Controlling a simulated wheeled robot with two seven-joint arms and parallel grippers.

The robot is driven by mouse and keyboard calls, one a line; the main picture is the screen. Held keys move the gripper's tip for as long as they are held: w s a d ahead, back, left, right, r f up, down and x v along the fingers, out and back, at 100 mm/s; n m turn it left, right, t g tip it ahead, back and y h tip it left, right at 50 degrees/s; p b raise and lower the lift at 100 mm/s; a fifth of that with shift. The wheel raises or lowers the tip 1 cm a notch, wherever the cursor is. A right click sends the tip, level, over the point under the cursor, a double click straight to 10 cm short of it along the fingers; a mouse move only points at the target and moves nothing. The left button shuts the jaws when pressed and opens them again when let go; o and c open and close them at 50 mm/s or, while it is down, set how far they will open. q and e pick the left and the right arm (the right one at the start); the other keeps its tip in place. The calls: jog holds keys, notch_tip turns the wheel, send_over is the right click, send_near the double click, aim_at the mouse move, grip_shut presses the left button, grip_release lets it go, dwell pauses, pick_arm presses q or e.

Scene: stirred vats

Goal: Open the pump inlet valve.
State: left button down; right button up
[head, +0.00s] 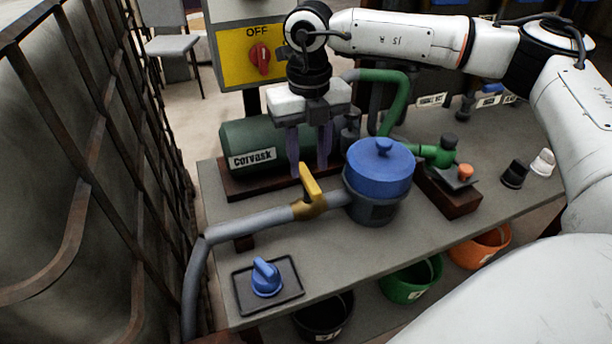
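A yellow valve handle (311,186) sits on the grey pipe (260,220) that runs into a blue-lidded pot (380,168). The handle sticks up and lies crosswise to the pipe. My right gripper (309,168) points down, just behind and above the handle in the head view. Its two fingers are apart with nothing seen between them. I cannot tell whether a finger touches the handle. A green pump body labelled "corvask" (252,146) lies behind the gripper and is partly hidden by it. My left gripper is not in view.
A blue knob (266,277) on a dark plate stands at the bench's front left. A yellow panel with a red OFF switch (260,58) rises behind. A caged tank (75,190) borders the left side.

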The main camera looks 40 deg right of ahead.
aim_at(308, 177)
notch_tip(308, 177, down, 5)
jog(key=shift+f, duration=0.2)
grip_shut()
